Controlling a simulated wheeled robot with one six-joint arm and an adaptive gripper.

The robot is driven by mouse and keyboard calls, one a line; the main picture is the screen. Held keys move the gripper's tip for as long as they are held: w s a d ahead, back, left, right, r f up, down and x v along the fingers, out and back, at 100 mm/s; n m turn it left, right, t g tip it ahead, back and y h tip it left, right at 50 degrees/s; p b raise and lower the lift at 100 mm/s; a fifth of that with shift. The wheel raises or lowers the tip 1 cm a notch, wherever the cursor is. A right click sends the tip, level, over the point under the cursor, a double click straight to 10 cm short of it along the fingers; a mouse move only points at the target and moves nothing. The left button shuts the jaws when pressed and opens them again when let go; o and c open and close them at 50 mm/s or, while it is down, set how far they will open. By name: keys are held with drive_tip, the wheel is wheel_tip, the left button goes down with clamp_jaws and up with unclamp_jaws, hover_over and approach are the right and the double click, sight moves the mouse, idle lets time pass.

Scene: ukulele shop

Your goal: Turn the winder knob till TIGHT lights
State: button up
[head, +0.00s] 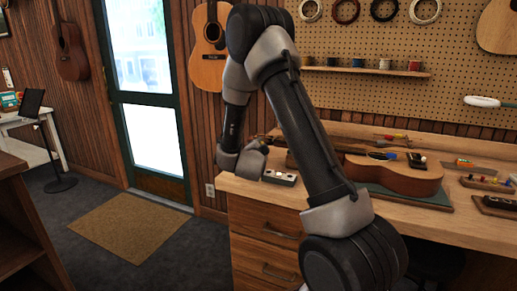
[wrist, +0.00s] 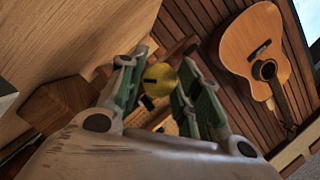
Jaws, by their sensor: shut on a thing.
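A round brass-yellow winder knob (wrist: 161,84) with a dark mark on its face shows in the wrist view, between the two green-padded fingers. My gripper (wrist: 157,68) is shut on this knob, one finger on each side. No TIGHT label or lit lamp can be made out in either view.
The wooden workbench (head: 467,232) holds a ukulele body (head: 396,174) on a green mat, with small tools around it. A guitar (head: 210,55) hangs on the wall behind; one also shows in the wrist view (wrist: 253,50). The floor around the doormat (head: 131,228) is clear.

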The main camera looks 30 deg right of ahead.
drive_tip(key=shift+r, duration=0.1)
drive_tip(key=o, duration=1)
drive_tip(key=v, duration=1.2)
